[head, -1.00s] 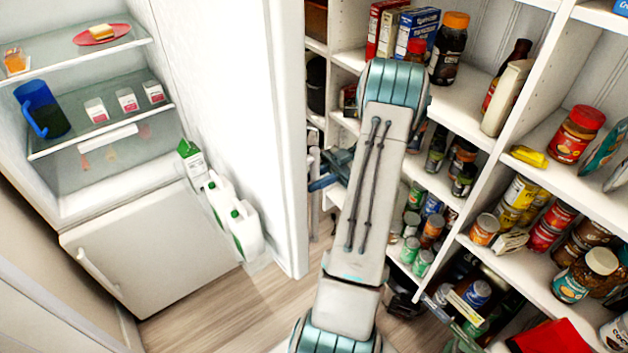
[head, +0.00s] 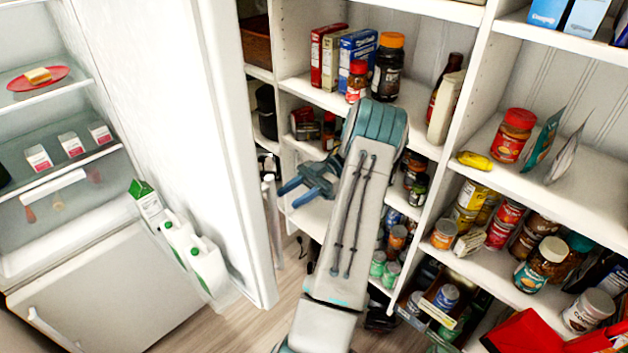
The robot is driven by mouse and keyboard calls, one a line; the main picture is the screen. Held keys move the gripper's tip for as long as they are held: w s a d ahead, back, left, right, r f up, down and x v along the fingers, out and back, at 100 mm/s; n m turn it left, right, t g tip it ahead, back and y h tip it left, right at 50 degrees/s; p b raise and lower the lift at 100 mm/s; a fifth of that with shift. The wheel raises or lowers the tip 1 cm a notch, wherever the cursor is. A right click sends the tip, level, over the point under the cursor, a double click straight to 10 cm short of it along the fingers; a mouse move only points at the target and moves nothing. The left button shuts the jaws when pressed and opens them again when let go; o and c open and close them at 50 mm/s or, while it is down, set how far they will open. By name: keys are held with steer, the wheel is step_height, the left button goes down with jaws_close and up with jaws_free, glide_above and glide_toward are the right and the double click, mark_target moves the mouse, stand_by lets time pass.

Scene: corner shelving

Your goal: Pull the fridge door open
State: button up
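The white fridge door (head: 170,120) stands open, swung out to the right of the lit fridge interior (head: 50,130). Its inner side faces me, with a green-topped carton and white jugs at its lower part. A grey vertical bar, apparently the door handle (head: 271,215), shows just beyond the door's right edge. My gripper (head: 292,193) is to the right of that edge, its blue fingers pointing left towards the bar. The fingers look apart with nothing between them. A small gap seems to separate them from the bar, but the depth is hard to tell.
White corner shelves (head: 470,180) with jars, cans and boxes stand close behind and right of my arm. A lower freezer drawer (head: 110,290) is closed. A patch of wooden floor (head: 215,325) below the door is clear.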

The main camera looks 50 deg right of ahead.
steer(key=d+p, duration=0.2)
steer(key=d, duration=0.5)
steer(key=shift+s, duration=0.3)
steer(key=shift+d, duration=0.1)
stand_by(0.4)
